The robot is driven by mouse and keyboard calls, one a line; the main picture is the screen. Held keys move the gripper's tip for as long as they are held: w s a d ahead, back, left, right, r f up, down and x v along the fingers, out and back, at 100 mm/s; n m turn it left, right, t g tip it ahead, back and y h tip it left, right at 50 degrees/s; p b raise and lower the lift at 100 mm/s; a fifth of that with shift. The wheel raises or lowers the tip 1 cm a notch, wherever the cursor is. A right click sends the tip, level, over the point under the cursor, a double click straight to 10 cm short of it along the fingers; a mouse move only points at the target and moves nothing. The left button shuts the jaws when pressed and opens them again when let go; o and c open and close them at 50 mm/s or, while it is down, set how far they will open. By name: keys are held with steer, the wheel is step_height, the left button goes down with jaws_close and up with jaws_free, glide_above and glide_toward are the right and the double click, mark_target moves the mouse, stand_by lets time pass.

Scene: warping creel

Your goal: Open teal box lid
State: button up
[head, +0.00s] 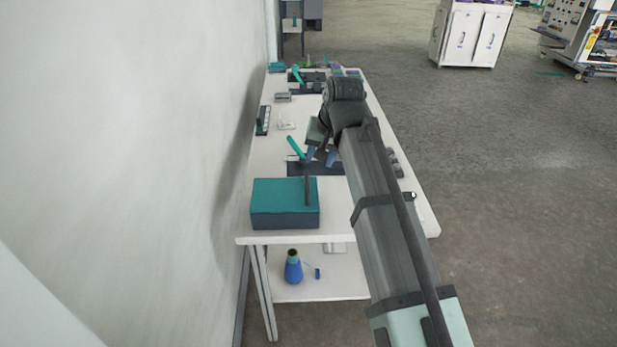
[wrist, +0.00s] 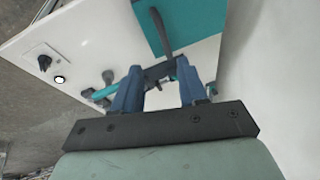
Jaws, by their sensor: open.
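The teal box (head: 285,219) sits at the near left end of the white table in the head view. Its flat teal lid (head: 275,192) looks closed. The lid also shows at the top of the wrist view (wrist: 200,18). A dark upright bar (head: 307,188) shows at the lid's right side; in the wrist view it is a dark lever (wrist: 161,32) overlapping the lid's edge. My gripper (head: 320,156), with blue fingers, is open and apart from the lid, beyond the box in the head view. The space between its fingertips (wrist: 160,82) looks empty.
A dark tray with a teal-handled tool (head: 296,147) lies on the white table (head: 265,158) behind the box. A wall (head: 150,150) runs along the left; open floor lies to the right.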

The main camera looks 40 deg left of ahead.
steer(key=a+n, duration=0.1)
glide_toward(307, 180)
steer(key=x, duration=0.8)
steer(key=shift+f, duration=0.1)
steer(key=shift+c, duration=0.4)
jaws_close()
stand_by(0.5)
